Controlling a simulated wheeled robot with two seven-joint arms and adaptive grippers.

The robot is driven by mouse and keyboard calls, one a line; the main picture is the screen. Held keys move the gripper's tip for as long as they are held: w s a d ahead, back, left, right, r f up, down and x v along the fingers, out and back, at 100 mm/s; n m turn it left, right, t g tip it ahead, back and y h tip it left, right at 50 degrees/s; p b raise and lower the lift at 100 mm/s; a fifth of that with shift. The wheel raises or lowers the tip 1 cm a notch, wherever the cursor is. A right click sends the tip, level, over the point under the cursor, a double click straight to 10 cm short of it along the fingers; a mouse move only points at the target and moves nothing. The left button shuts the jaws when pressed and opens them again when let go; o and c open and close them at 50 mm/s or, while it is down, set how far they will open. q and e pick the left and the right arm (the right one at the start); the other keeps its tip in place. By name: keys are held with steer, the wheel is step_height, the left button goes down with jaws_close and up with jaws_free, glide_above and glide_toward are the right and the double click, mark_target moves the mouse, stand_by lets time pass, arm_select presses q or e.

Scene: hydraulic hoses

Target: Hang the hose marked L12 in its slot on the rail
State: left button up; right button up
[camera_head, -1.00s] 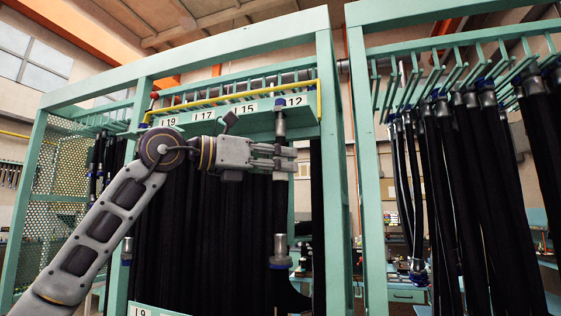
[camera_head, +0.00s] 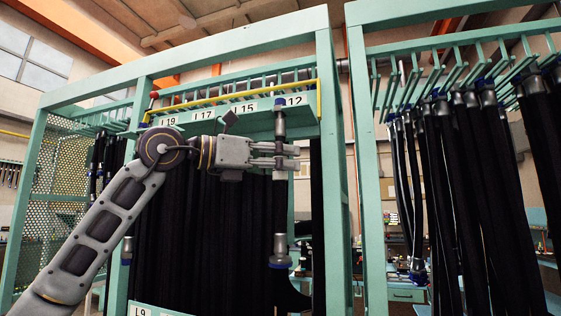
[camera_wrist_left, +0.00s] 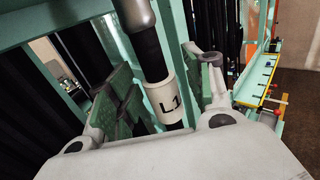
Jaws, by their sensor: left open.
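The hose marked L12 shows its metal end fitting (camera_head: 279,122) at the right end of the rail (camera_head: 225,126), just left of the "12" on the slot label. In the left wrist view its white tag (camera_wrist_left: 168,102) reads "L1", the rest hidden. My left gripper (camera_head: 285,156) is open just below the fitting. The wrist view shows the hose between its two fingers (camera_wrist_left: 168,95), upright and slightly tilted in that picture. Whether the fitting rests in its slot I cannot tell. My right gripper is not in view.
Several black hoses (camera_head: 215,240) hang in the green frame behind my left arm. A yellow bar (camera_head: 235,98) runs above the labels. A green post (camera_head: 333,170) stands close right of the gripper. A second rack with hoses (camera_head: 465,180) is further right.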

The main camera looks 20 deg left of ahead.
arm_select(q)
steer(key=shift+s+a, duration=0.1)
steer(key=v, duration=1.1)
steer(key=shift+s+a, duration=0.25)
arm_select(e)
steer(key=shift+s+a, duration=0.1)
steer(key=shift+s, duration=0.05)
arm_select(q)
steer(key=shift+r, duration=0.1)
stand_by(0.7)
step_height(320, 180, up, 9)
steer(key=p, duration=0.9)
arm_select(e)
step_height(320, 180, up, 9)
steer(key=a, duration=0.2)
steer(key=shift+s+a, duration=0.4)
arm_select(q)
steer(key=shift+r, duration=0.15)
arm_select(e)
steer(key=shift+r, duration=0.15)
arm_select(q)
steer(key=shift+r+p, duration=0.35)
steer(key=shift+p, duration=0.15)
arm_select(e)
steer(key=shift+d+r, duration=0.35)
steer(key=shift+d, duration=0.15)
